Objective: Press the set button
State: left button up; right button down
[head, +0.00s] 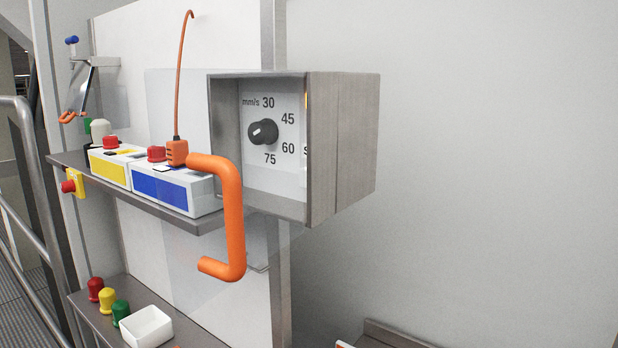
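A grey metal control box (343,140) is mounted on the wall in the middle of the head view, its front open to the left. Inside, a white panel (270,178) carries a black knob (263,132) with a mm/s scale marked 30, 45, 60 and 75. A letter S (305,152) shows at the panel's right edge, cut off by the box's side wall. No button marked set can be seen; the panel's right part is hidden. Neither of my grippers is in view.
A thick orange handle (232,215) stands in front of the box's lower left, by a clear pane. A shelf (185,220) holds a yellow-labelled box (110,170) and a blue-labelled box (165,188), each with a red button. A white tray (146,327) sits below. Room right of the box is clear.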

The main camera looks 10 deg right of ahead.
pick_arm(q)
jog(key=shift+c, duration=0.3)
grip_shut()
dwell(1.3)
